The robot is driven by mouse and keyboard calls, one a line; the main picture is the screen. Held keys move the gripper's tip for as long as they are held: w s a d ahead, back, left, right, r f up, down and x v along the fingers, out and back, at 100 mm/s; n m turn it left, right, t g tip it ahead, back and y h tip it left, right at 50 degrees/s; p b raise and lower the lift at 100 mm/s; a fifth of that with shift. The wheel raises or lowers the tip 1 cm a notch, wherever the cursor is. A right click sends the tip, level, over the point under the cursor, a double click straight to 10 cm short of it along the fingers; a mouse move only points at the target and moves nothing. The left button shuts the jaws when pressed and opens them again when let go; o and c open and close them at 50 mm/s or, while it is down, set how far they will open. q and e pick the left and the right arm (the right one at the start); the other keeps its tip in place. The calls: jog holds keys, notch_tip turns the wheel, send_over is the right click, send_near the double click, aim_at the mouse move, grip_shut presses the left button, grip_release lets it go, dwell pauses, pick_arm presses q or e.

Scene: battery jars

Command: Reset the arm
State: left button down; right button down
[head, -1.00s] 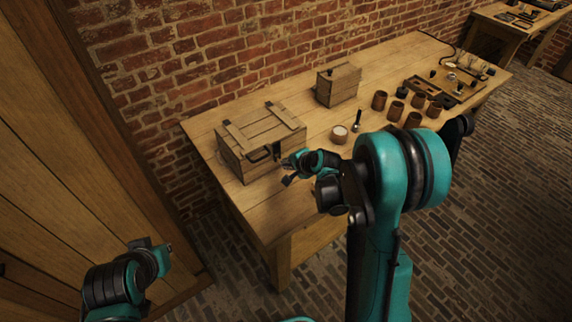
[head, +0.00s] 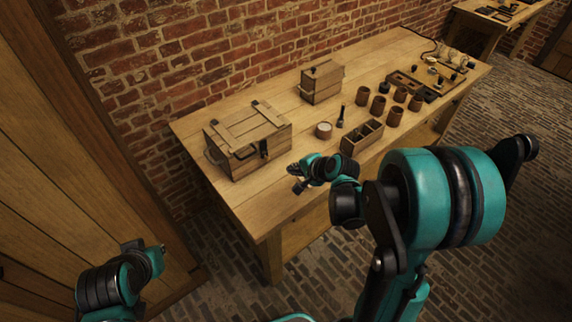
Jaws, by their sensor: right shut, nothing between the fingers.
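My right gripper (head: 298,180) is shut and empty. It hangs at the front edge of the wooden table (head: 245,200), in front of and to the right of the large crate, apart from it. My right arm reaches in from the lower right. My left arm shows at the lower left, and its end (head: 145,255) is away from the table. Whether the left gripper's fingers are open or shut does not show.
On the table stand a large lidded wooden crate (head: 245,138), a smaller wooden box (head: 321,82), a small white-topped jar (head: 323,130), a dark upright tool (head: 341,117), a divided wooden box (head: 362,137) and several brown cups (head: 378,105). A brick wall stands behind, a wooden door left.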

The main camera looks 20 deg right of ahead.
jog(key=shift+s+d+r, duration=0.1)
jog(key=shift+s+r, duration=0.15)
jog(key=shift+s, duration=0.05)
jog(key=s+a+r+n+h, duration=0.1)
jog(key=s+r+n, duration=0.2)
jog(key=s, duration=0.3)
jog(key=s+a+r+n+g+h, duration=0.1)
jog(key=s+a+r+n, duration=0.1)
jog(key=s+n, duration=0.4)
jog(key=s+a+r+n+h, duration=0.1)
jog(key=s+r+n, duration=0.3)
jog(key=s+n, duration=0.1)
jog(key=shift+s+a, duration=0.3)
jog(key=shift+s, duration=0.55)
